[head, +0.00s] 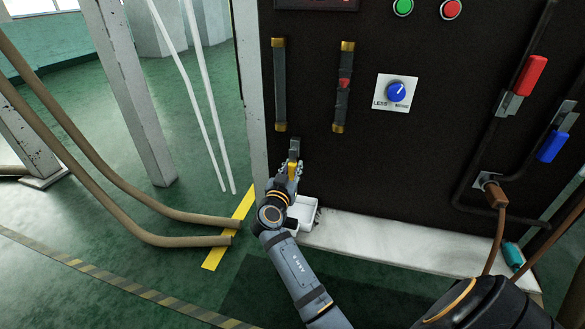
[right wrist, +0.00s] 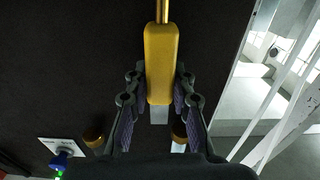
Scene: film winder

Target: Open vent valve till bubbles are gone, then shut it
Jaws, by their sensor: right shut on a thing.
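The vent valve shows as a small yellow lever (head: 294,147) low on the dark panel, below the left sight tube (head: 280,85). In the right wrist view the yellow handle (right wrist: 162,50) lies between my right fingers, with a brass rod at its far end. My right gripper (head: 290,170) is shut on this handle and partly hides the valve in the head view. The second sight tube (head: 342,100) has brass ends and a red piece inside. I cannot make out bubbles in either tube. My left gripper is not in view.
A white tray (head: 306,212) sits below the valve on the pale ledge (head: 400,245). A blue knob (head: 397,91) is right of the tubes. Red (head: 529,75) and blue (head: 552,146) handles are farther right. Brown hoses (head: 130,205) hang at left.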

